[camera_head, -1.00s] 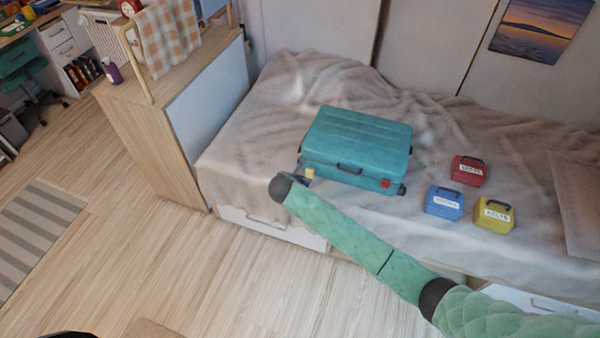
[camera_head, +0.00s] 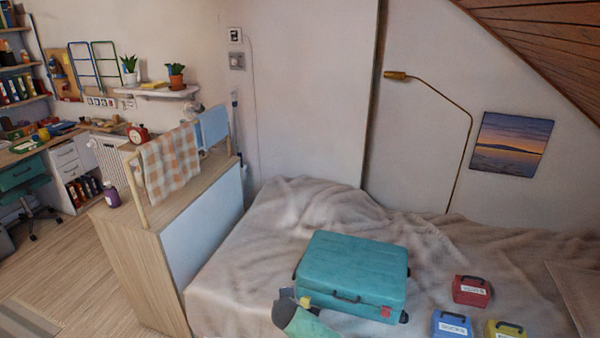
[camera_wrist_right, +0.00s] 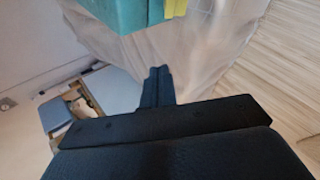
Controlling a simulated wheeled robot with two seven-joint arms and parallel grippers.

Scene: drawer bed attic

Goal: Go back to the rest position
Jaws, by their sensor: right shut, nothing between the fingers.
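My right gripper (camera_wrist_right: 158,86) shows in the right wrist view with its dark fingers together and nothing between them. In the head view my right arm's end, green and dark grey, comes up from the bottom edge by the near left corner of the teal suitcase (camera_head: 354,270). The fingers cannot be made out clearly there. The suitcase lies shut on the bed (camera_head: 235,290); part of it shows at the top of the wrist view (camera_wrist_right: 125,14), apart from the fingers. My left gripper is not in view.
A red case (camera_head: 472,291), a blue case (camera_head: 452,325) and a yellow case (camera_head: 505,330) sit right of the suitcase. A wooden cabinet (camera_head: 140,265) with a towel rail stands left of the bed. Open floor (camera_head: 75,265) lies further left.

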